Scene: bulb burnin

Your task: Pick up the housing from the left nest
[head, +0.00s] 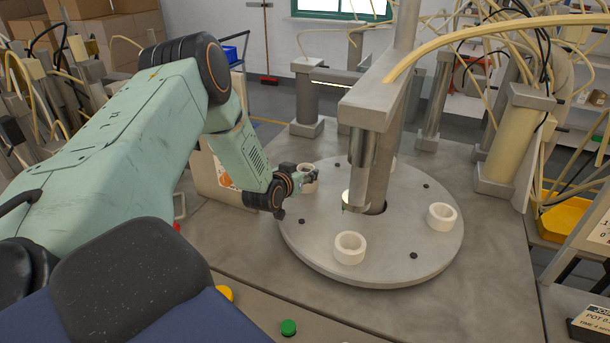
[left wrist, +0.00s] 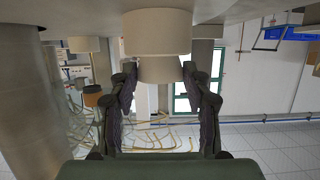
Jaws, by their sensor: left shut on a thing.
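The left nest (head: 312,186) is a pale ring-shaped cup on the left side of the round grey disc (head: 410,262). In the left wrist view, which looks upside down, this nest (left wrist: 157,32) shows as a wide pale cylinder against the disc. The housing (left wrist: 160,70) is a narrower pale cylinder standing out of it. My left gripper (head: 304,179) is at the left nest, its fingers shut on the housing's two sides. The housing's lower end is hidden in the nest, and I cannot tell whether it is lifted at all. My right gripper is not in view.
Two open pale nests stand at the disc's front (head: 350,248) and right (head: 442,217). A metal column with an overhanging arm and vertical cylinder (head: 361,170) rises close to the right of my gripper. A green button (head: 289,327) is at the front edge.

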